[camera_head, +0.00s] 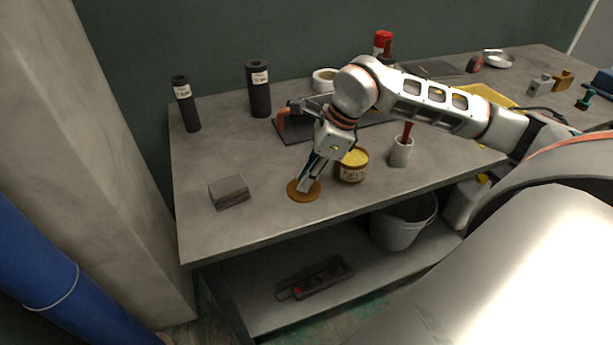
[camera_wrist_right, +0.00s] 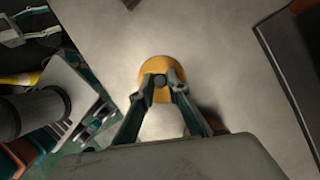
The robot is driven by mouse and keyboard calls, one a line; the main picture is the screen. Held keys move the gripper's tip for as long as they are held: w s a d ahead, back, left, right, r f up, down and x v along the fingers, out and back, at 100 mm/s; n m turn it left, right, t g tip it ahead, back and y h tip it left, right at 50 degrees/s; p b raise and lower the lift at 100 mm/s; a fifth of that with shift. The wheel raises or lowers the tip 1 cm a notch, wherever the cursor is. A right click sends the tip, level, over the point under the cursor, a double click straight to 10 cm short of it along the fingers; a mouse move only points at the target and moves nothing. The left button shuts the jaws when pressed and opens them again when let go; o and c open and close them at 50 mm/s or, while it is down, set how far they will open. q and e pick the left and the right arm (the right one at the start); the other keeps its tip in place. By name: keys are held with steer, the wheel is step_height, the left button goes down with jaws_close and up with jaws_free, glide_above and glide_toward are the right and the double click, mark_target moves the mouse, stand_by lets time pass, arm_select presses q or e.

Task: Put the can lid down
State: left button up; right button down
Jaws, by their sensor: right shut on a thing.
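The can lid (camera_head: 294,194) is a flat, round, orange-brown disc near the front edge of the workbench. In the right wrist view the lid (camera_wrist_right: 160,64) shows a dark round knob in its middle. My right gripper (camera_head: 305,187) points down at it, with its fingers (camera_wrist_right: 161,85) shut on the knob. The lid is at or just above the bench top; I cannot tell whether it touches. The open can (camera_head: 352,172) with yellow contents and a label stands just right of the lid. My left gripper is not in view.
A grey block (camera_head: 229,191) lies left of the lid, with bare bench between. A cup (camera_head: 401,152) with a red-handled tool stands right of the can. Two dark rolls (camera_head: 258,90) stand at the back. A bucket (camera_head: 404,224) is below the bench's front edge (camera_head: 260,238).

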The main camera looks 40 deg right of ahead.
steer(key=shift+f, duration=0.15)
steer(key=c, duration=2)
jaws_free()
steer(key=shift+o, duration=0.2)
steer(key=shift+r, duration=0.2)
steer(key=shift+d+r, duration=0.15)
steer(key=shift+r, duration=0.15)
steer(key=v, duration=1.1)
steer(key=shift+r+p, duration=0.2)
steer(key=shift+p, duration=0.15)
